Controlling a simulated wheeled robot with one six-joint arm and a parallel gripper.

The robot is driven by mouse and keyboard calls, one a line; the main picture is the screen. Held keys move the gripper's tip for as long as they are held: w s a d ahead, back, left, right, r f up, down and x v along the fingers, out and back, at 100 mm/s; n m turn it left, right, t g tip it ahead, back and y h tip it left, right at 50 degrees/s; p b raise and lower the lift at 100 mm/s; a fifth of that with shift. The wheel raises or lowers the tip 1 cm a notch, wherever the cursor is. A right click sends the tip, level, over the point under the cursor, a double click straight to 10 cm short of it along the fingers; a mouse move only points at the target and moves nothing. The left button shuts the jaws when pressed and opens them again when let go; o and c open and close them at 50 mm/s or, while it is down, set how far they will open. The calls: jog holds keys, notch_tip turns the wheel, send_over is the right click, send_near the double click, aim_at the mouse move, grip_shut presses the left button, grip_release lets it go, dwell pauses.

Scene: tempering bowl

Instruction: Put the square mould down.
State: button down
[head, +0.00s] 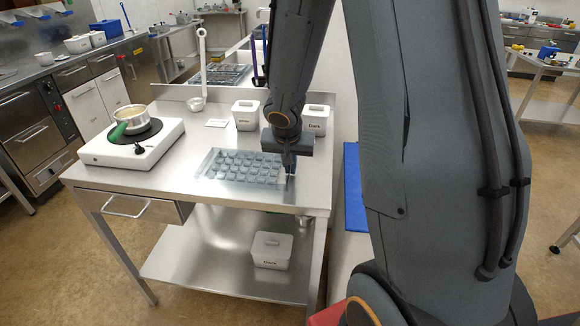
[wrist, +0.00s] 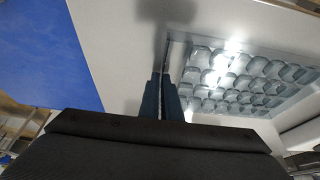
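The square mould (head: 243,168) is a clear tray with rows of rounded cavities, over the front right part of the steel table (head: 160,178). My gripper (head: 289,168) is at its right edge, pointing down. In the wrist view, the fingers of my gripper (wrist: 164,92) are close together with the rim of the mould (wrist: 245,78) between them. The mould looks roughly level. I cannot tell whether its underside touches the table or hangs just above it. My gripper hides part of its right edge.
A white hotplate (head: 132,146) with a pot (head: 131,114) stands to the left. A lidded white tub (head: 245,116) and another marked Dark (head: 316,121) stand behind the mould. A blue surface (head: 353,190) lies right of the table.

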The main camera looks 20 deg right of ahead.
jog(key=c, duration=2)
grip_release()
jog(key=shift+r, duration=0.1)
jog(key=shift+r+p, duration=0.2)
jog(key=shift+p, duration=0.25)
jog(key=p+v, duration=0.1)
jog(key=v, duration=1)
jog(key=s+a+f+n+g+y, duration=0.2)
jog(key=s+a+n, duration=0.4)
jog(key=s, duration=0.8)
jog(key=shift+a+f+n+g, duration=0.35)
jog(key=shift+a+f, duration=0.35)
jog(key=shift+a, duration=0.35)
jog(key=shift+s, duration=0.1)
